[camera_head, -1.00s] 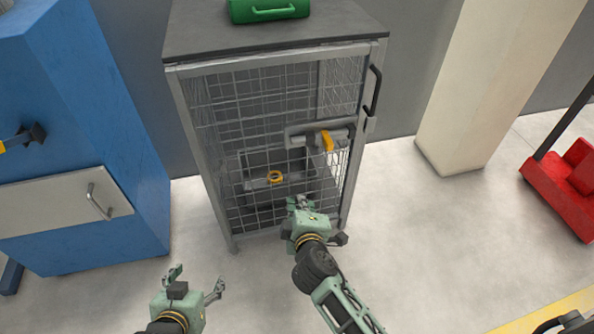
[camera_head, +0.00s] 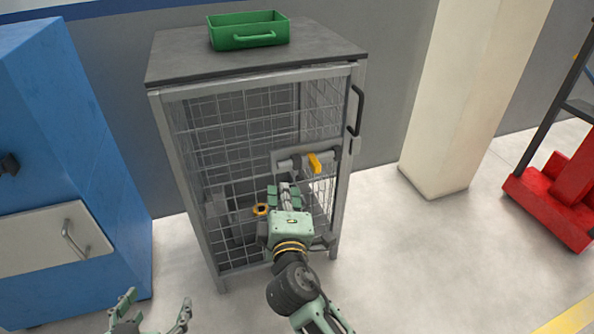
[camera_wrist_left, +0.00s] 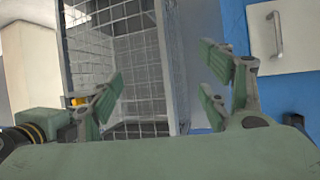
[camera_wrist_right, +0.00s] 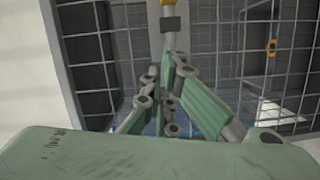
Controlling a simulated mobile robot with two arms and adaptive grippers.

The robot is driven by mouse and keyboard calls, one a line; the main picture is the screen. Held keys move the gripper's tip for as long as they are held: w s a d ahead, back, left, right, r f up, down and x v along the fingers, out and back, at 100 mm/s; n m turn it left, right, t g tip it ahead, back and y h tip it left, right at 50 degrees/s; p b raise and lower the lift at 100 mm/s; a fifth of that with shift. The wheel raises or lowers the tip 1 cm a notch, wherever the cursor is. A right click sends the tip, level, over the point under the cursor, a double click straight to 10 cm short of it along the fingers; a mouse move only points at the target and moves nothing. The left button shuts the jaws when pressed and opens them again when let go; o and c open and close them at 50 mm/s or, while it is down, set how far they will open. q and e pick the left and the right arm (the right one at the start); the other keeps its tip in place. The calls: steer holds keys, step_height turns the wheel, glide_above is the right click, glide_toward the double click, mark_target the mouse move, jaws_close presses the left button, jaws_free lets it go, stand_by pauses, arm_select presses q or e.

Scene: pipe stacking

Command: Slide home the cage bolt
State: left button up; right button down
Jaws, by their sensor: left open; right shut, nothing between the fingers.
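The wire cage (camera_head: 351,185) stands in the middle of the head view, its mesh door facing me. My right gripper (camera_head: 285,188) is shut and empty, just below and left of the yellow handle in the picture. Contact cannot be told. My left gripper (camera_head: 152,297) is open and empty, low at the left, away from the cage.
A green tray (camera_head: 240,42) sits on the cage's dark top. A blue cabinet (camera_head: 100,160) stands left, a cream pillar (camera_head: 425,100) right, and a red cart (camera_head: 550,200) far right. Floor between pillar and cage is clear.

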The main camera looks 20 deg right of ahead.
mark_target(316, 167)
arm_select(q)
steer(key=w+d+r+t+h+b, duration=0.1)
steer(key=w+d+r+t+b, duration=0.1)
steer(key=r+t, duration=0.3)
steer(key=shift+w+r+t+h, duration=0.35)
steer(key=shift+w+r, duration=0.35)
steer(key=shift+r, duration=1.65)
arm_select(e)
steer(key=w+d+f, duration=0.1)
steer(key=w+d, duration=0.4)
steer(key=w, duration=0.3)
steer(key=shift+w+d+f, duration=0.15)
steer(key=shift+w+d, duration=0.05)
steer(key=shift+d, duration=0.15)
arm_select(q)
steer(key=shift+d, duration=0.1)
